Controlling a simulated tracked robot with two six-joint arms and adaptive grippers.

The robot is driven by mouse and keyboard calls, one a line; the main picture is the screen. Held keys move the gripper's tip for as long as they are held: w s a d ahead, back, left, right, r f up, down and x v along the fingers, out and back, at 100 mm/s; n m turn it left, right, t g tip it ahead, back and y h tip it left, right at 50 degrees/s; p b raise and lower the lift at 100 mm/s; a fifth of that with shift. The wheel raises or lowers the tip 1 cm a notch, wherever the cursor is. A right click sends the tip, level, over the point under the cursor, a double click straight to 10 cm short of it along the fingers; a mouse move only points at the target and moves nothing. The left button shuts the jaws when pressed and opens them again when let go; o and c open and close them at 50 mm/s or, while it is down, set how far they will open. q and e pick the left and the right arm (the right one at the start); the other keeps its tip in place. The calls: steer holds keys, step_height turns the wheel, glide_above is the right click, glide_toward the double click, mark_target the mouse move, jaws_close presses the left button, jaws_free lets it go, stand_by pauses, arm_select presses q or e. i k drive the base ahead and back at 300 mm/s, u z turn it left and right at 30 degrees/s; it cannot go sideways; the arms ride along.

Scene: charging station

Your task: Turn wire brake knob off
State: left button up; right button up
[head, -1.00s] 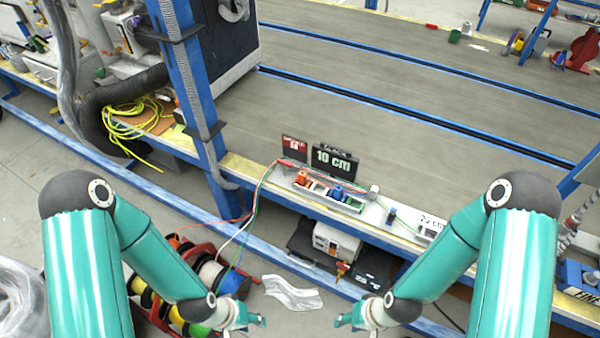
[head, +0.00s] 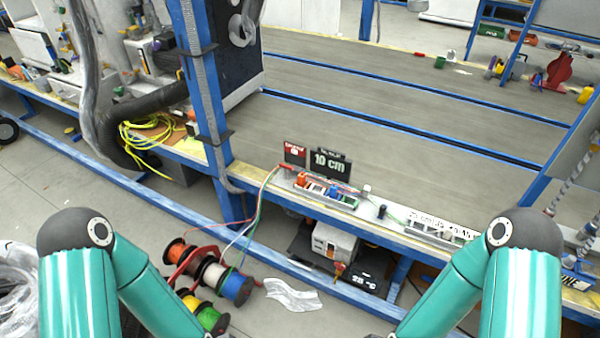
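No part in view can be told for sure as the wire brake knob. A small pale cylindrical part (head: 366,190) and a small dark one (head: 382,211) stand upright at the right end of the wire fixture (head: 325,190) on the bench edge. Coloured wires run from spools (head: 236,285) on the floor up to this fixture. Both of my arms reach down past the bottom of the head view, and both grippers are out of view.
A black "10 cm" sign (head: 331,162) and a red sign (head: 295,153) stand behind the fixture. A blue post (head: 200,100) rises at left. A white box (head: 333,241) sits under the bench. Crumpled clear plastic (head: 292,294) lies on the floor. The grey bench top is largely clear.

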mark_target(286, 167)
steer(key=u, duration=0.15)
steer(key=i, duration=0.9)
steer(key=z, duration=0.05)
